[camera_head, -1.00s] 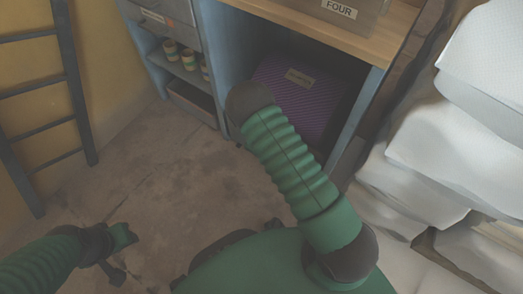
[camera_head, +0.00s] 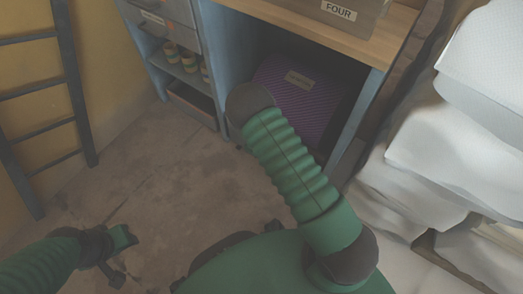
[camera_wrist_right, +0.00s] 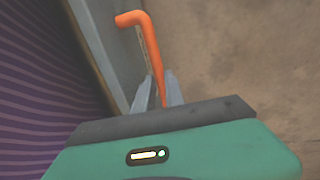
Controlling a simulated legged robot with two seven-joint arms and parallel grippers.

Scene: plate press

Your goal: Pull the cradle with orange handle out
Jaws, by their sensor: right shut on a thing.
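The orange handle (camera_wrist_right: 148,38) shows in the right wrist view as a bent rod rising from between the fingers. My right gripper (camera_wrist_right: 162,92) is shut on it. The cradle itself cannot be made out. In the head view my right arm covers the right gripper and the handle. My left gripper (camera_head: 125,250) is at the lower left of the head view, above the floor and away from the furniture. Its fingers are small and dark, and I cannot tell how far apart they are.
A blue workbench (camera_head: 222,50) with a wooden top (camera_head: 300,29) holds a purple patterned box (camera_head: 300,95) underneath. Small cups (camera_head: 188,62) stand on a shelf. A ladder (camera_head: 75,100) leans at the left. White stacked sacks (camera_head: 440,150) fill the right. The floor (camera_head: 150,165) at centre left is clear.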

